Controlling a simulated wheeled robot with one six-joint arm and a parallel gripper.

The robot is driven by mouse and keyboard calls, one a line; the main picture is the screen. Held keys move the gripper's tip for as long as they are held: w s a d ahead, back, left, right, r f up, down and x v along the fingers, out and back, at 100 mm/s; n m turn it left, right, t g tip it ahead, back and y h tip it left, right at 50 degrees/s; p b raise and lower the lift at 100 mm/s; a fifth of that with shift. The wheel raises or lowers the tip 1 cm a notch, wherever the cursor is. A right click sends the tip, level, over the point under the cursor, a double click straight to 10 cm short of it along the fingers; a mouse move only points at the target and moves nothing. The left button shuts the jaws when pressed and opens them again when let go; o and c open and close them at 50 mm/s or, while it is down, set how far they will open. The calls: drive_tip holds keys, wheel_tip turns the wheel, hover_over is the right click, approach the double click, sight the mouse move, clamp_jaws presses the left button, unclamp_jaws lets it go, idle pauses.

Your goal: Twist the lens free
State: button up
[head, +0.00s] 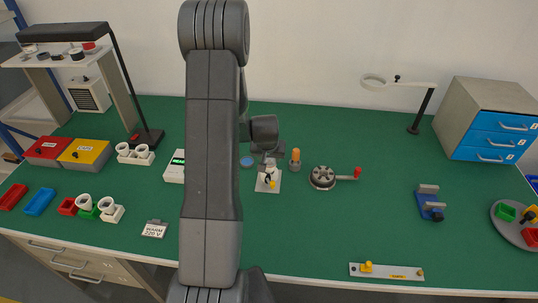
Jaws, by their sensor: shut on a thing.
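My gripper (269,162) points down over a small white plate fixture (262,187) in the middle of the table. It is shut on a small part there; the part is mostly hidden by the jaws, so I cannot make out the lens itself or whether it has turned. A small yellow piece (272,184) shows at the front of the fixture. An orange-topped part on a dark base (295,156) stands upright just right of my gripper, apart from it. A round blue piece (247,161) lies just left of the jaws.
A round grey device with a red-knobbed crank (323,177) is at right. A white meter with a green display (175,166) is at left, partly behind my arm. A magnifier stand (415,128), blue vise (430,203) and drawer cabinet (490,119) stand farther right.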

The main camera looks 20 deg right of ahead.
drive_tip(key=shift+r+n+p, duration=0.15)
drive_tip(key=shift+n+p, duration=0.25)
drive_tip(key=shift+p, duration=0.65)
drive_tip(key=shift+f+b, duration=0.2)
drive_tip(key=shift+b, duration=0.15)
drive_tip(key=shift+n, duration=0.4)
drive_tip(key=shift+y, duration=0.3)
drive_tip(key=o, duration=1)
drive_tip(key=shift+r, duration=0.1)
drive_tip(key=b+v, duration=0.3)
drive_tip(key=v, duration=1)
drive_tip(key=shift+s+r, duration=0.25)
drive_tip(key=shift+s, duration=0.15)
